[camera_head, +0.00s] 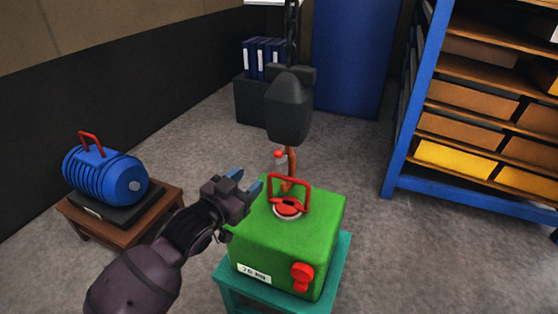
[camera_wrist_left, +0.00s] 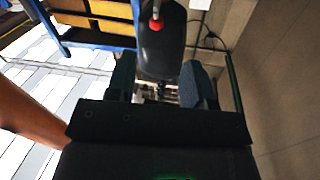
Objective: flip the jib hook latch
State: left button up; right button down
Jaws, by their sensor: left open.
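The jib hook (camera_head: 291,163) is orange-brown and hangs below a black hook block (camera_head: 288,108). Its latch shows as a small lever with a red knob (camera_head: 278,154) on the hook's left side. In the left wrist view the red knob (camera_wrist_left: 156,25) is beyond the fingertips, in front of a dark shape. My left gripper (camera_head: 248,184) is open and empty, left of and a little below the hook, apart from the latch. Its two fingers also show in the left wrist view (camera_wrist_left: 160,80). My right gripper is not in view.
A green casting (camera_head: 285,245) with a red handle (camera_head: 289,180) sits on a teal stand (camera_head: 338,270) under the hook. A blue cylindrical machine (camera_head: 105,176) stands on a wooden table (camera_head: 85,222) at left. Blue shelving (camera_head: 405,125) is at right. A chain (camera_head: 292,35) hangs above the block.

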aim_at(278, 155)
pick_arm(q)
jog(key=shift+h, duration=0.3)
jog(key=shift+b+x, duration=1.25)
jog(key=shift+x, duration=4.75)
jog(key=shift+d+r, duration=0.1)
grip_shut()
